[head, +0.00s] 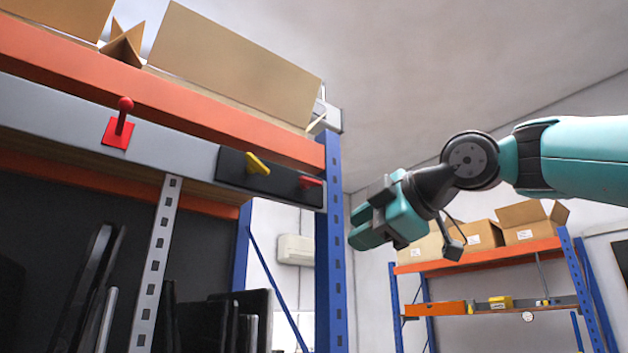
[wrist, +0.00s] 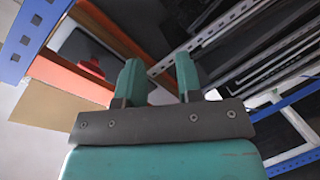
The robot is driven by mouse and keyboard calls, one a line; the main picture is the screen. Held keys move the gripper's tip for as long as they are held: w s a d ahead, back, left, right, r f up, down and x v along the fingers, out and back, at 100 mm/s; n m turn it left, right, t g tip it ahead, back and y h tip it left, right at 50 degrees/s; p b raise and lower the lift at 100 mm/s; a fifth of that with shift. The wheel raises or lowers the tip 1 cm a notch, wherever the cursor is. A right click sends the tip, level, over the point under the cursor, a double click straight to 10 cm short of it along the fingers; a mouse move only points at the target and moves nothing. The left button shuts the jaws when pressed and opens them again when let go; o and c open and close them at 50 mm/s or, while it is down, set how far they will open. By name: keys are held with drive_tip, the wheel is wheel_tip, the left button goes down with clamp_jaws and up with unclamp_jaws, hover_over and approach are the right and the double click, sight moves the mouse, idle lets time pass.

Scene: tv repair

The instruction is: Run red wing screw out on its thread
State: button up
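The red wing screw (head: 311,182) sits at the right end of a black plate (head: 232,168) on the shelf's grey front rail. A yellow wing screw (head: 258,163) stands out tilted from the same plate, to its left. In the wrist view a red piece (wrist: 92,68) on a dark plate, left of the fingers, appears to be the red wing screw. My gripper (head: 357,238) is right of the blue post, below and apart from the red wing screw. In the wrist view the two teal fingers (wrist: 158,65) stand apart with nothing between them.
A red lever (head: 122,117) stands on the rail further left. The blue post (head: 330,240) rises between the plate and my gripper. Cardboard boxes (head: 230,60) lie on the orange shelf above. A second rack (head: 485,256) with boxes stands behind.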

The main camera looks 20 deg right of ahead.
sight(314, 180)
drive_tip(key=s+d+r+n+t+p, duration=0.1)
drive_tip(key=s+r+n+t, duration=0.25)
drive_tip(key=r, duration=0.95)
drive_tip(key=shift+n, duration=0.45)
drive_tip(key=p+x, duration=0.2)
drive_tip(key=x, duration=0.3)
drive_tip(key=p+x, duration=0.2)
drive_tip(key=x, duration=0.4)
drive_tip(key=f+p+x, duration=0.1)
drive_tip(key=p+x, duration=0.1)
drive_tip(key=x, duration=0.3)
drive_tip(key=shift+w+d, duration=0.1)
drive_tip(key=shift+w, duration=0.35)
